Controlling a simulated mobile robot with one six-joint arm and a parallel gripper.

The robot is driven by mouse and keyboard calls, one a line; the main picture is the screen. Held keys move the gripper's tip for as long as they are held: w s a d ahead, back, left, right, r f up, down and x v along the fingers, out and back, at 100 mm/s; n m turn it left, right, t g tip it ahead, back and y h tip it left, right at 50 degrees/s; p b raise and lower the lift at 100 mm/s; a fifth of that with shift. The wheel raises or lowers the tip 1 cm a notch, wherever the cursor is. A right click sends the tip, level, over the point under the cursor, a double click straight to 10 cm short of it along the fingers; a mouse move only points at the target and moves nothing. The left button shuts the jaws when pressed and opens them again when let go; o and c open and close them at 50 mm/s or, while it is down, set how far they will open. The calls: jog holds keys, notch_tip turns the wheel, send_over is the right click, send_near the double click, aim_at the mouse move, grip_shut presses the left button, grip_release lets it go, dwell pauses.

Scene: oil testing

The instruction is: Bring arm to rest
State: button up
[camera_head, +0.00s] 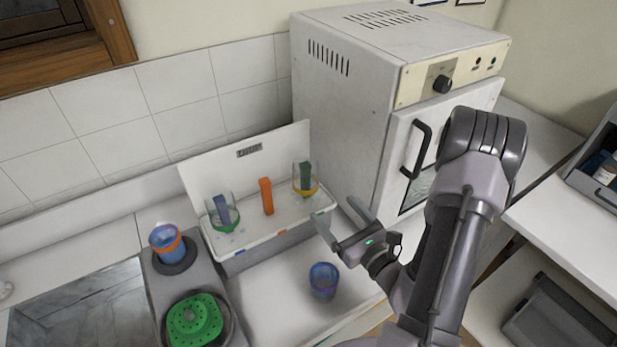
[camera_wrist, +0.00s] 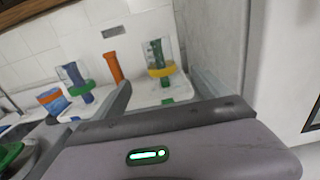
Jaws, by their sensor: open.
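My gripper (camera_head: 342,222) is open and empty. In the head view it hangs over the worktop, just right of the white box and in front of the oven. In the wrist view its two fingers (camera_wrist: 165,100) stand apart with nothing held between them. My arm reaches up from the bottom right and bends in front of the oven door.
A white box (camera_head: 258,253) holds glass beakers with green (camera_head: 221,213) and yellow (camera_head: 305,180) bands and an orange piece (camera_head: 266,196). A blue cup (camera_head: 323,280) stands below my gripper. The oven (camera_head: 345,90) is close behind. An orange-banded beaker (camera_head: 167,241) stands left.

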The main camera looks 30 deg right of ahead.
jog(key=a+r+n+g+y+b, duration=0.2)
jog(key=a+r+n+g+y, duration=0.15)
jog(key=a+n+y, duration=0.4)
jog(key=a+r+n+g+y+b, duration=0.15)
jog(key=a+r+n+y, duration=0.3)
jog(key=a, duration=0.55)
jog(key=s+a+f+n+g+b, duration=0.3)
jog(key=s+a+n+g, duration=0.8)
jog(key=s, duration=0.1)
jog(key=s+d+f+n+h+b, duration=0.2)
jog(key=s+d+n+h, duration=0.15)
jog(key=n+h, duration=0.3)
jog(key=d+r+n+t+h, duration=0.1)
jog(key=r+t+h, duration=0.1)
jog(key=w+d+r+t+h+b, duration=0.1)
jog(key=d+r+h, duration=0.1)
jog(key=shift+d+n+t, duration=0.25)
jog(key=shift+n+t, duration=0.1)
jog(key=shift+t, duration=0.05)
